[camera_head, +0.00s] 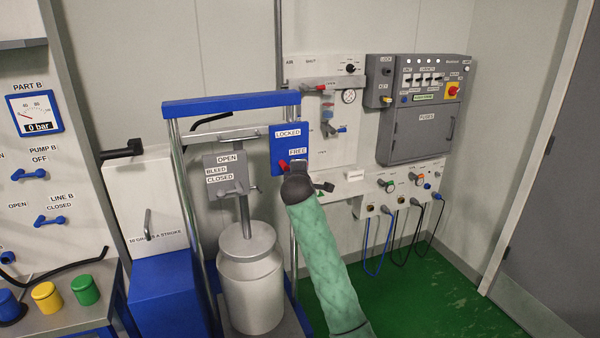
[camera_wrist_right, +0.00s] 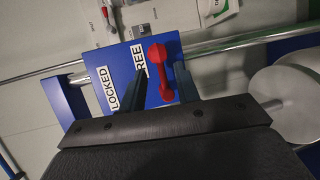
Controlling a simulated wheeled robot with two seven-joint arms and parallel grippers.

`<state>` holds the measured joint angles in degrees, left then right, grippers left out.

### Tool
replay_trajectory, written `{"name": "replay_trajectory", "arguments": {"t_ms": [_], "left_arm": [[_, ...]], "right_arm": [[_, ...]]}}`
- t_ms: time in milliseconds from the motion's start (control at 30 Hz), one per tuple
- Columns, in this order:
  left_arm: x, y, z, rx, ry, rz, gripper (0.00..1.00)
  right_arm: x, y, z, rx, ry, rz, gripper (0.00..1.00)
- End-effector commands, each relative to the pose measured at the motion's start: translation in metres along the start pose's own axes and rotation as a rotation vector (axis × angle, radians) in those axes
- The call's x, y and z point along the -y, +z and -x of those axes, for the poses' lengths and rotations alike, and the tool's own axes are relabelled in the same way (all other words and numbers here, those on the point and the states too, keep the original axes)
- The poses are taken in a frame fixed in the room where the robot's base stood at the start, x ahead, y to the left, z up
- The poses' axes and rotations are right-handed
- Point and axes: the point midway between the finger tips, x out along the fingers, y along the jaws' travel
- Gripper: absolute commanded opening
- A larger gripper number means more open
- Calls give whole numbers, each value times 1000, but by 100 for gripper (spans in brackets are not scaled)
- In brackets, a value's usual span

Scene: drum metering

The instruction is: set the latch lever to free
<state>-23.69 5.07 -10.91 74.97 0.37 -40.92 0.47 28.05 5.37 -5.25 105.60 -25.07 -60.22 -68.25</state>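The blue latch plate (camera_head: 289,141) has a LOCKED label above and a FREE label below. The red latch lever (camera_head: 283,166) shows at the lower part of the plate, near the FREE label, partly hidden by my right gripper (camera_head: 297,168). In the right wrist view the red lever (camera_wrist_right: 159,66) lies beside the FREE label. There the fingers of my right gripper (camera_wrist_right: 161,78) are apart, one on each side of the lever, with gaps showing; I cannot tell whether either touches it. My left gripper is not in view.
The plate hangs on a blue-topped frame (camera_head: 230,104) with metal posts. A metal drum (camera_head: 250,285) with a BLEED/OPEN/CLOSED plate (camera_head: 225,173) stands to the left. Wall panels with switches and a grey cabinet (camera_head: 422,130) are at the right. Green floor there is clear.

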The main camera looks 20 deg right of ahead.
Motion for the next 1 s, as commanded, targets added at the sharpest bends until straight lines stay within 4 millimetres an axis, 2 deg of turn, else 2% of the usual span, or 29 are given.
{"name": "replay_trajectory", "arguments": {"t_ms": [200,733,767,867,967,1000], "left_arm": [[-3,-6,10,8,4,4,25],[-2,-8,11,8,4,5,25],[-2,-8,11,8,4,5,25],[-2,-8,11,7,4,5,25],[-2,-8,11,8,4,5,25],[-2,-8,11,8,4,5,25]], "right_arm": [[0,2,15,1,1,-1,32],[4,1,16,-1,-5,-4,32],[8,1,15,-2,-10,-7,32],[38,-4,11,-14,-45,-27,32],[88,-11,7,-31,-104,-67,32],[113,-14,6,-39,-133,-88,32]]}}
